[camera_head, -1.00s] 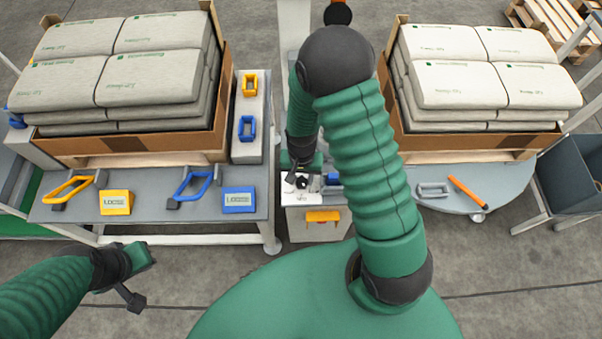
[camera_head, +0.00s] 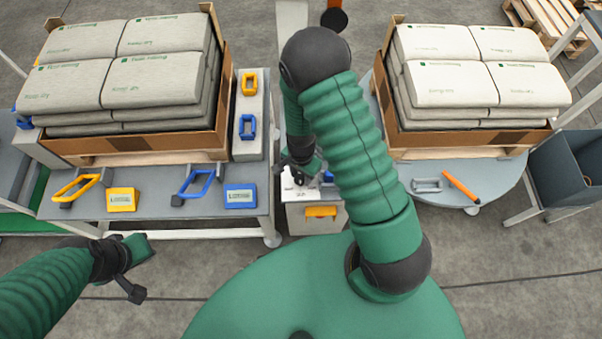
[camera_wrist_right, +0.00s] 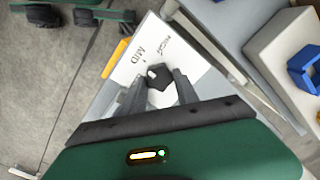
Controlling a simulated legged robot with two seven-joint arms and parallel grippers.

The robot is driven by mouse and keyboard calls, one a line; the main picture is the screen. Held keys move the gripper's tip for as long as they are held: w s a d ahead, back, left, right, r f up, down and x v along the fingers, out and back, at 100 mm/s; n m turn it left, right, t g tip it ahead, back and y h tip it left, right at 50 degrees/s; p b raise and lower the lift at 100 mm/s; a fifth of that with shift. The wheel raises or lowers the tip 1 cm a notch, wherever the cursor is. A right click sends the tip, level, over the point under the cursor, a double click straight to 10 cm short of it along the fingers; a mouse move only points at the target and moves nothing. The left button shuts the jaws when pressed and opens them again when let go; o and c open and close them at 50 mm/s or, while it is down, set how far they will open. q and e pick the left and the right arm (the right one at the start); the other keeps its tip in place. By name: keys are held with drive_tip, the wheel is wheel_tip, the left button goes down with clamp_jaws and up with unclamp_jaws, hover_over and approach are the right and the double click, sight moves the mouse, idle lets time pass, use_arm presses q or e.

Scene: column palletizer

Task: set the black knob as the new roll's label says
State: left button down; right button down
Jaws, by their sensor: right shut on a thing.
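The black knob (camera_wrist_right: 159,76) sits on a white plate (camera_head: 296,193) on top of a small grey cabinet (camera_head: 331,222). In the right wrist view the plate carries the printed words MID and what looks like HIGH. My right gripper (camera_head: 298,176) is over the plate. In the wrist view its two grey fingers (camera_wrist_right: 158,84) are closed on either side of the knob. The knob's pointer direction is not clear. My left gripper (camera_head: 137,268) hangs low at the left, over the floor, and its fingers are not clear. I cannot make out a roll or its label.
Sacks in cardboard trays stand at left (camera_head: 150,78) and right (camera_head: 445,83). An orange tool (camera_head: 460,187) lies on the round table (camera_head: 420,198). The cabinet has an orange handle (camera_head: 321,212).

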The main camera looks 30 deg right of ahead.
sight(301, 177)
drive_tip(key=c, duration=0.9)
unclamp_jaws()
wheel_tip(301, 177, up, 17)
drive_tip(key=p, duration=0.4)
drive_tip(key=shift+f+p, duration=0.1)
drive_tip(key=shift+p, duration=0.3)
